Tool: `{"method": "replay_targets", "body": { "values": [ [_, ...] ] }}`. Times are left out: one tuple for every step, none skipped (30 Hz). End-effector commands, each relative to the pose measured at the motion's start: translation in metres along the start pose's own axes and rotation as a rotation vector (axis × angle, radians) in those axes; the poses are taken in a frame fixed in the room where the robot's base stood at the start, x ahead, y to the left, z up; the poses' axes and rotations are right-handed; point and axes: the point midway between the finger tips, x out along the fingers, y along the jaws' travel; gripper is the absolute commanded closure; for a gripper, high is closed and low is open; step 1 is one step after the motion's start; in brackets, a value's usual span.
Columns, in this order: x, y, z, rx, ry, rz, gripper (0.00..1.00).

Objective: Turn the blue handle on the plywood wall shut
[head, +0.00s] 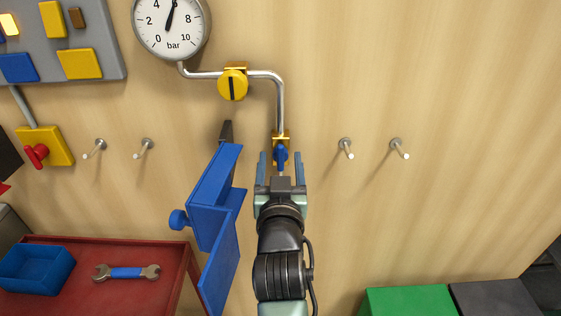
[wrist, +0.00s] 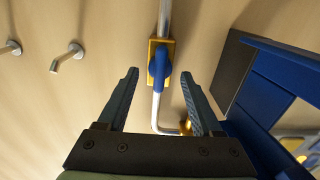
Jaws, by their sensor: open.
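The blue handle (head: 281,154) sits on a yellow valve mount on the metal pipe that runs down the plywood wall (head: 450,80). It lies roughly in line with the pipe. In the wrist view the handle (wrist: 158,66) shows between my fingertips, with a gap on both sides. My gripper (head: 281,165) is open and empty, with one finger left and one right of the handle. In the wrist view my gripper (wrist: 160,75) points at the valve. I cannot tell how far the fingertips are from the wall. The lower part of the handle is partly hidden in the head view.
A blue hinged panel (head: 213,200) with a knob stands out close left of my gripper. A yellow round knob (head: 232,85) and pressure gauge (head: 171,24) are on the same pipe above. Wall pegs (head: 346,148) stick out to the right. A red bench (head: 100,290) is lower left.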

Motion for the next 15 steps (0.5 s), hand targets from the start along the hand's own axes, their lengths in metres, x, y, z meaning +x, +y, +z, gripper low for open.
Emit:
{"method": "replay_targets", "body": {
  "values": [
    [-0.0001,-0.0001,0.0000,0.000,0.000,0.000,0.33],
    [-0.0001,-0.0001,0.0000,0.000,0.000,0.000,0.33],
    [-0.0002,0.0000,0.0000,0.000,0.000,0.000,0.33],
    [-0.0002,0.0000,0.0000,0.000,0.000,0.000,0.38],
    [-0.0002,0.0000,0.0000,0.000,0.000,0.000,0.44],
    [-0.0003,0.0001,0.0000,0.000,0.000,0.000,0.51],
    [-0.0003,0.0001,0.0000,0.000,0.000,0.000,0.56],
    [-0.0003,0.0001,0.0000,0.000,0.000,0.000,0.62],
    [-0.0003,0.0001,0.0000,0.000,0.000,0.000,0.69],
    [-0.0004,0.0001,0.0000,0.000,0.000,0.000,0.74],
    [-0.0004,0.0001,0.0000,0.000,0.000,0.000,0.80],
    [-0.0004,0.0001,0.0000,0.000,0.000,0.000,0.87],
    [-0.0004,0.0001,0.0000,0.000,0.000,0.000,0.92],
    [-0.0004,0.0001,0.0000,0.000,0.000,0.000,0.98],
    [-0.0004,0.0001,0.0000,0.000,0.000,0.000,1.00]
  ]
}}
